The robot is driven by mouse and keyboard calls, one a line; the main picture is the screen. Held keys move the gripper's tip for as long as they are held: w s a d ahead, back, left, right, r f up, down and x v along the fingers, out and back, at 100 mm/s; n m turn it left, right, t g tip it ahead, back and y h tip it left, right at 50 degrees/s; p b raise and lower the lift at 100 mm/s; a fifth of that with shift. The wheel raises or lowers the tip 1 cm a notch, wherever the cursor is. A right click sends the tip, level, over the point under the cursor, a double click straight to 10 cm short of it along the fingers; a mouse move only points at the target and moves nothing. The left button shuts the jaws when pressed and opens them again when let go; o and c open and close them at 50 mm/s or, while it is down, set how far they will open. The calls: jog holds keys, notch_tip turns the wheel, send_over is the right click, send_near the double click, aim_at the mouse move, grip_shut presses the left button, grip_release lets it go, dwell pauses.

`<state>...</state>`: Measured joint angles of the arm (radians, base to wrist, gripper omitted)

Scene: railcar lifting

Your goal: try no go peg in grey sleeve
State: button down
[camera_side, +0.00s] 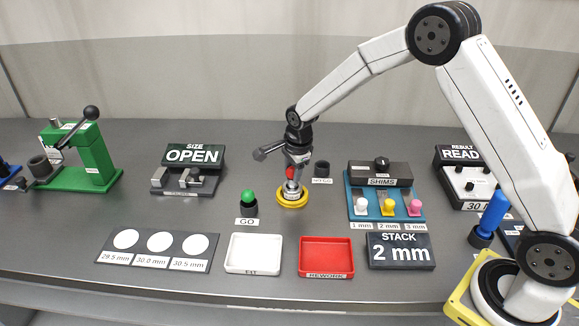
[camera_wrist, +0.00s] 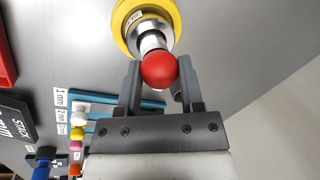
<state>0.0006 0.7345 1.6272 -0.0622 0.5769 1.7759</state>
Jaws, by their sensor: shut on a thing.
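My gripper (camera_wrist: 160,82) is shut on the red knob (camera_wrist: 159,70) of the no go peg, which also shows in the side view (camera_side: 291,173). The peg's metal shaft (camera_wrist: 152,42) points down at the grey sleeve (camera_wrist: 143,25) in the yellow ring (camera_wrist: 124,14). In the side view the yellow ring (camera_side: 292,203) lies on the bench below my gripper (camera_side: 292,166), with the peg upright over it. I cannot tell whether the peg's tip is inside the sleeve or resting on its top. The dark NO GO holder (camera_side: 322,168) stands just behind to the right.
A green-topped GO peg (camera_side: 248,198) stands to the left. A white FIT tray (camera_side: 254,253) and a red REWORK tray (camera_side: 326,256) lie in front. The shims rack (camera_side: 355,181) is close on the right. A green press (camera_side: 85,160) stands far left.

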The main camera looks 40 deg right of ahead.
jog(key=shift+s+x, duration=0.15)
jog(key=shift+x, duration=0.55)
jog(key=shift+s+x, duration=0.15)
jog(key=shift+x, duration=0.55)
dwell(3.9)
jog(key=shift+r, duration=0.2)
jog(key=shift+w+v, duration=0.25)
jog(key=shift+v, duration=0.85)
jog(key=shift+r, duration=0.4)
jog(key=shift+r, duration=0.7)
jog(key=shift+r, duration=0.35)
jog(key=shift+r, duration=0.35)
jog(key=shift+r, duration=0.35)
